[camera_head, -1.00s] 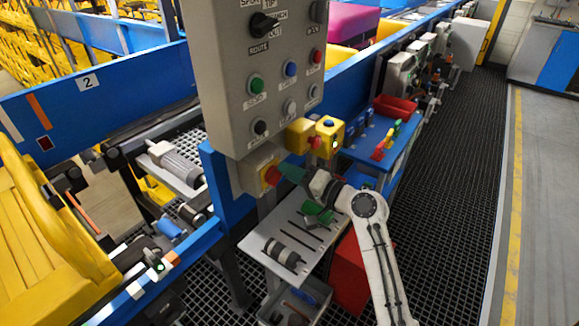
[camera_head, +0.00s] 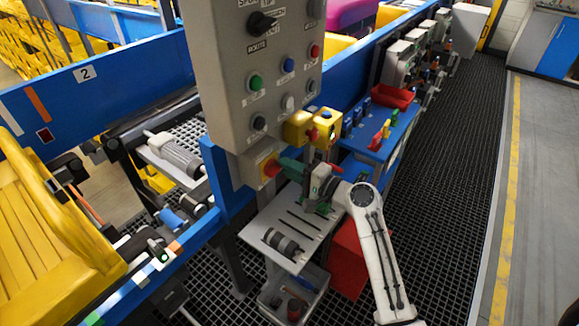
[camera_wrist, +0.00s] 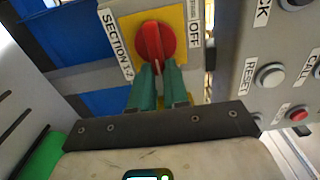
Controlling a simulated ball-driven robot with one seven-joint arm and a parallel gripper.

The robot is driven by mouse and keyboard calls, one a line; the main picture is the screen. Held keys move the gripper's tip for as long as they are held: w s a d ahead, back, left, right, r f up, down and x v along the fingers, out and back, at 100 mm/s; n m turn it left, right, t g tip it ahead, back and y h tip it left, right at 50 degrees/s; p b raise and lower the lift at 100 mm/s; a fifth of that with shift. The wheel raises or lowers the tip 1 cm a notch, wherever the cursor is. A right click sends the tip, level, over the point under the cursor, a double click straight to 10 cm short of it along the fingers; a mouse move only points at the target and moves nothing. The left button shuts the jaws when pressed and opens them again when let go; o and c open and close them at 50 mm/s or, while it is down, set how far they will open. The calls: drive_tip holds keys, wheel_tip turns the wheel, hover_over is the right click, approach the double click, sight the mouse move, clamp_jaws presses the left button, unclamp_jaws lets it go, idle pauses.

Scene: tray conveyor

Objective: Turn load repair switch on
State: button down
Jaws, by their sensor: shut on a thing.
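A red rotary knob (camera_wrist: 154,43) sits on a square yellow plate on a grey box, with a "SECTION 1-2" label left of it and an "OFF" label right of it in the wrist view. The knob's bar stands nearly upright there. My gripper (camera_wrist: 158,70) has green fingers close together, shut on the lower end of the bar. In the head view the same knob (camera_head: 269,168) is low on the grey control box, with my gripper (camera_head: 281,166) against it from the right. I cannot read a "load repair" label in either view.
Above the knob, the grey control panel (camera_head: 236,100) carries push buttons and a black route selector (camera_head: 262,22). Yellow button boxes (camera_head: 312,126) hang close above my gripper. A grey shelf (camera_head: 265,222) with a dark roller lies below. The grated floor at right is clear.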

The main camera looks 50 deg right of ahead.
drive_tip(key=c, duration=1.1)
unclamp_jaws()
drive_tip(key=shift+s+d+b, duration=0.2)
drive_tip(key=shift+s+b, duration=1.15)
drive_tip(key=shift+s, duration=4.05)
